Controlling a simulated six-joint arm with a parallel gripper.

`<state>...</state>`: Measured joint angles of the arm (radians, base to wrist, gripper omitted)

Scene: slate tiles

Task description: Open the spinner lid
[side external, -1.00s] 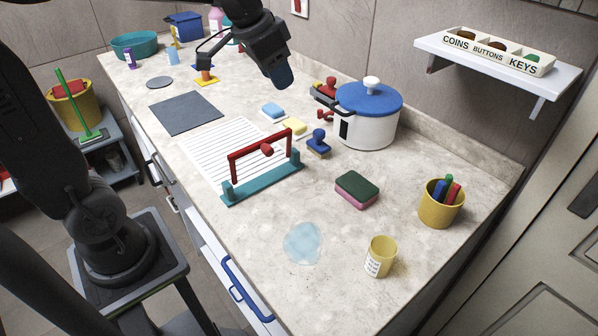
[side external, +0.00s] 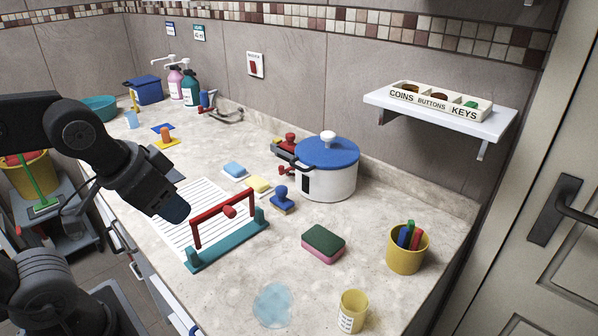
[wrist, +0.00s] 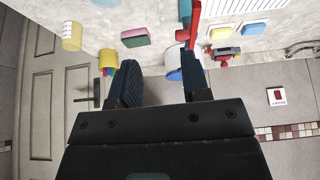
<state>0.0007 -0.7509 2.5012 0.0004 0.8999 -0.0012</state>
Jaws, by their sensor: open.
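The spinner (side external: 328,184) is a white round pot on the counter, with a dark handle on its front. Its blue lid (side external: 335,155) with a white knob (side external: 328,136) sits on top, closed. My gripper (side external: 176,212) is left of the spinner, apart from it, near the lined sheet and the red-barred frame. In the wrist view my gripper (wrist: 161,82) has its two dark fingers spread with nothing held. A blue part of the lid (wrist: 173,75) shows there beside the right finger, which partly hides the spinner.
A red bar on a teal base (side external: 228,238) stands between my gripper and the spinner. A blue stamp (side external: 282,200), a sponge (side external: 323,244) and a yellow cup of markers (side external: 407,249) surround the spinner. A white shelf (side external: 445,118) hangs to the right.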

